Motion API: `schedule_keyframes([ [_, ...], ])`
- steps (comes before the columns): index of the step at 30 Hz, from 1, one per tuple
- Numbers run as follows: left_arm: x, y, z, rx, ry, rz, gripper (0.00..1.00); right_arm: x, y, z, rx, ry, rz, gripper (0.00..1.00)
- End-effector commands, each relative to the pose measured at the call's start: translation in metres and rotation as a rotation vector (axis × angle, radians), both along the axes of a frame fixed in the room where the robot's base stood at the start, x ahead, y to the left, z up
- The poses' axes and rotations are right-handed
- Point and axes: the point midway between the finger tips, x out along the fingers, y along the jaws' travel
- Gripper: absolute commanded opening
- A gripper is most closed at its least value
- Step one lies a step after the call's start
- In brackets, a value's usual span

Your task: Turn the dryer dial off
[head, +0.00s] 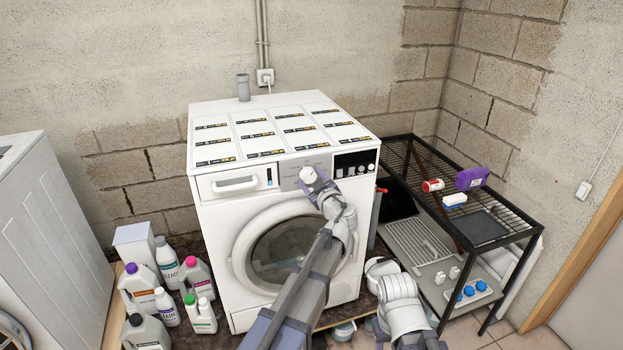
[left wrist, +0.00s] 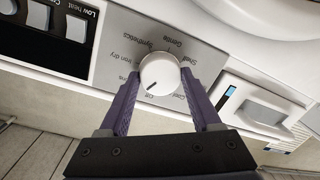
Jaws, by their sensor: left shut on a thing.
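The white round dryer dial (head: 307,174) is on the grey panel at the front of the white dryer (head: 215,225). My left gripper (head: 313,183) is at the dial. In the left wrist view the dial (left wrist: 159,72) sits between the two purple fingers of my left gripper (left wrist: 160,84), which are shut on its sides. The dark mark on the dial points down and slightly left, close to the "Off" label (left wrist: 150,95). The labels appear upside down there. Links of my right arm show at the lower middle of the head view, but I cannot make out its gripper.
A drawer handle (left wrist: 263,113) is beside the dial panel, and buttons (left wrist: 75,28) are on its other side. Detergent bottles (head: 140,282) stand left of the dryer. A black wire rack (head: 455,190) stands at right with small items. Another white machine (head: 50,230) is far left.

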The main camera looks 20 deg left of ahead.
Motion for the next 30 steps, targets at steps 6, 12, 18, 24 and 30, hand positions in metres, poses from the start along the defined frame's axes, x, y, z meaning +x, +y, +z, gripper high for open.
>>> schedule_keyframes([
  [6, -0.0022, 0.0010, -0.0008, -0.164, -0.107, 0.003, 0.09, 0.0000, 0.0000, 0.0016, 0.000, 0.000, 0.000, 0.50],
  [12, -0.0023, 0.0012, -0.0010, -0.285, -0.188, 0.002, 0.09, 0.0000, 0.0000, 0.0022, 0.000, 0.000, 0.000, 0.50],
  [18, -0.0025, 0.0014, -0.0010, -0.369, -0.244, 0.003, 0.09, 0.0000, 0.0001, 0.0025, 0.000, 0.000, 0.000, 0.50],
  [24, -0.0024, 0.0012, -0.0011, -0.418, -0.277, 0.002, 0.09, 0.0000, -0.0001, 0.0026, 0.000, 0.000, 0.000, 0.50],
  [30, -0.0024, 0.0012, -0.0010, -0.436, -0.289, 0.002, 0.09, -0.0001, 0.0000, 0.0026, 0.000, 0.000, 0.000, 0.50],
])
